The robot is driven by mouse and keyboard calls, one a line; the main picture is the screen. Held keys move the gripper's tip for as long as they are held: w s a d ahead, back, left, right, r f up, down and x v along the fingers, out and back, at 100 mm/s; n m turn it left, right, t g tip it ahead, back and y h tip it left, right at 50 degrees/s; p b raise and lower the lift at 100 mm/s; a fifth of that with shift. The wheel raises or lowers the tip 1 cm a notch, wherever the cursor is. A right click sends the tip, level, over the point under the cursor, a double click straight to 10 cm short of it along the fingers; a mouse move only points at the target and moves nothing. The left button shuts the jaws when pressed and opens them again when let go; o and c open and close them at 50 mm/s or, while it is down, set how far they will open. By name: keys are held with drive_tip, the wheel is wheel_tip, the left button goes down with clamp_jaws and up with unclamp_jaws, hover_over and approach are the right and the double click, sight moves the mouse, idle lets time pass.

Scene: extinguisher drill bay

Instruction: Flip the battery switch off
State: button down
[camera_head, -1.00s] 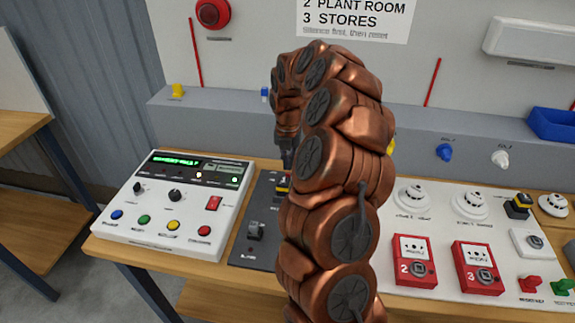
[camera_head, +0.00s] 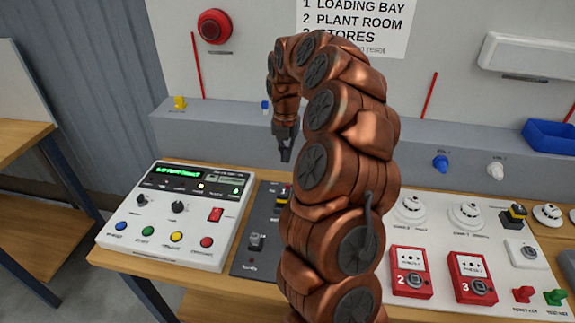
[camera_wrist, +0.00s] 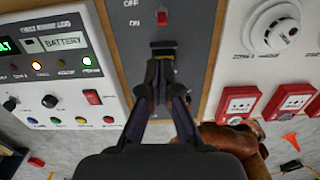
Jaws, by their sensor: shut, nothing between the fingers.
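A dark panel (camera_head: 249,262) stands between the white control box and the white board. It carries a lever switch (camera_head: 256,241) at its near end and a black-and-yellow switch (camera_head: 283,196) farther back, partly behind my arm. In the wrist view, a black switch with a yellow edge (camera_wrist: 163,51) sits below a red piece and the printed words OFF and ON. A label reading BATTERY (camera_wrist: 63,41) is on the white control box; I cannot tell which control is the battery switch. My gripper (camera_head: 286,158) is shut and empty above the panel, and it shows in the wrist view (camera_wrist: 157,84).
The white control box (camera_head: 165,248) has buttons, knobs and a red rocker (camera_head: 215,214). Red call points (camera_head: 411,280) and round detectors (camera_head: 467,216) are on the white board at right. A grey ledge (camera_head: 210,130) runs behind the bench.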

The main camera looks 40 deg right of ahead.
drive_tip(key=s+a+r+m, duration=0.4)
drive_tip(key=s+a+m, duration=0.15)
drive_tip(key=a, duration=0.45)
drive_tip(key=s+a+r+m, duration=0.3)
drive_tip(key=s+a+m, duration=0.25)
drive_tip(key=a, duration=0.45)
drive_tip(key=s+a+f+m+g, duration=0.1)
drive_tip(key=s+a+m, duration=0.2)
drive_tip(key=s+m, duration=0.4)
drive_tip(key=s+a+f+m+g, duration=0.1)
drive_tip(key=s+a+m, duration=0.2)
drive_tip(key=s+m, duration=0.5)
drive_tip(key=s, duration=0.7)
drive_tip(key=shift+s+f, duration=0.35)
drive_tip(key=shift+f, duration=0.05)
drive_tip(key=shift+s+a, duration=0.1)
drive_tip(key=shift+a, duration=0.05)
